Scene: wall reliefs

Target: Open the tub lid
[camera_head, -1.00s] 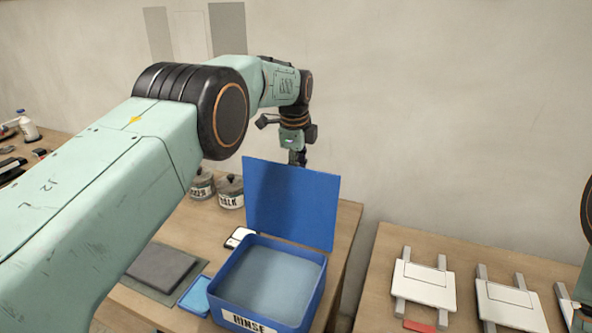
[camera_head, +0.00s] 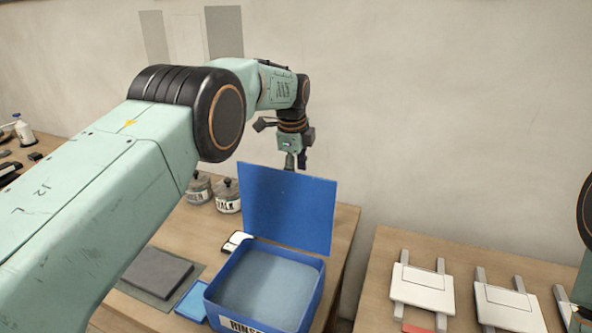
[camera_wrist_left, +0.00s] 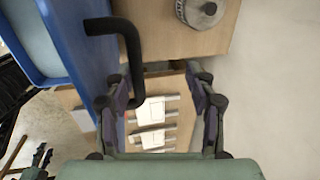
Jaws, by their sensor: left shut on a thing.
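The blue tub (camera_head: 222,303) labelled RINSE stands on the wooden table, with grey-blue contents inside. Its blue lid (camera_head: 288,208) stands roughly upright at the tub's back edge, so the tub is open. My left gripper (camera_head: 296,160) is behind the lid's top edge, pointing down. In the left wrist view, the lid (camera_wrist_left: 90,45) is at the left, with a bent black handle (camera_wrist_left: 128,30) on it. The exact contact is hard to see. My right gripper is out of view.
White panels on grey bars (camera_head: 421,285) lie on a separate table at right, across a gap.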

